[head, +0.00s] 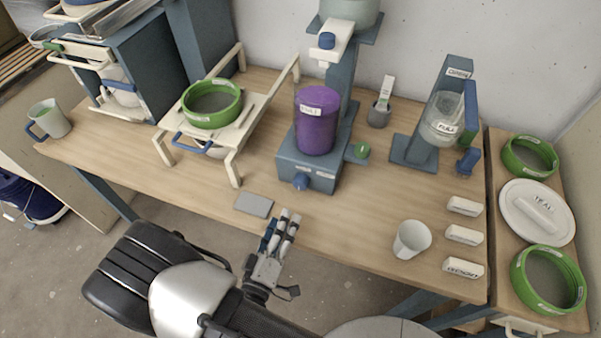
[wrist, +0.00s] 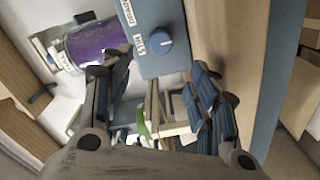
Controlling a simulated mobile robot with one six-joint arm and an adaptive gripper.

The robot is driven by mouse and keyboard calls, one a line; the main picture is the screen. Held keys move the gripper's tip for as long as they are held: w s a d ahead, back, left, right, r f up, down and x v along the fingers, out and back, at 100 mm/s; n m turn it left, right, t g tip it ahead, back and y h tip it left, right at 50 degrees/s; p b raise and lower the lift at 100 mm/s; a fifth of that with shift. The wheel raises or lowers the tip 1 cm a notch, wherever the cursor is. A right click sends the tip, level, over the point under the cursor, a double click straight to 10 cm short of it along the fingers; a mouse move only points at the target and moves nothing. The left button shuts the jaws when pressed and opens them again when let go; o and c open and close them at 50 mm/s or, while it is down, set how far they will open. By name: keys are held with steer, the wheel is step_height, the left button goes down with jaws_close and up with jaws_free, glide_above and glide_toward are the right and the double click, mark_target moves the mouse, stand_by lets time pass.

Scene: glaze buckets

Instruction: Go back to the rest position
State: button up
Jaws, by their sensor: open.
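My gripper (head: 281,231) is open and empty in the head view, just off the table's front edge, below the grey pad. In the wrist view my gripper (wrist: 160,100) shows its two fingers spread wide with nothing between them. The purple container (head: 316,120) stands on the blue dispenser base (head: 310,168), apart from my gripper. In the wrist view the purple container (wrist: 98,42) and the dispenser's blue knob (wrist: 159,43) lie beyond the fingers.
The wooden table (head: 345,215) holds a grey pad (head: 254,205), a white cup (head: 411,239), several labelled blocks (head: 463,236) and a rack with a green sieve (head: 211,103). A side table at right bears green rings (head: 548,279) and a lid (head: 537,212).

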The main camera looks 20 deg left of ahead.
steer(key=w+d+r+m+g+h, duration=0.1)
steer(key=d+r+m+g+h, duration=0.3)
steer(key=d+r+g+h, duration=0.5)
steer(key=w+d+r+m+g+h, duration=0.25)
steer(key=d+r+m, duration=0.35)
steer(key=d, duration=0.7)
steer(key=s+d+r+m+g+y, duration=0.1)
steer(key=s+d+r+g+y, duration=0.45)
steer(key=s+d, duration=0.2)
steer(key=s+a+r+t+y, duration=0.1)
steer(key=s+r+t+y, duration=0.3)
steer(key=r+y, duration=0.2)
steer(key=shift+s+a+r+m+y, duration=0.2)
steer(key=shift+s+a+m+y, duration=0.1)
steer(key=shift+y, duration=0.2)
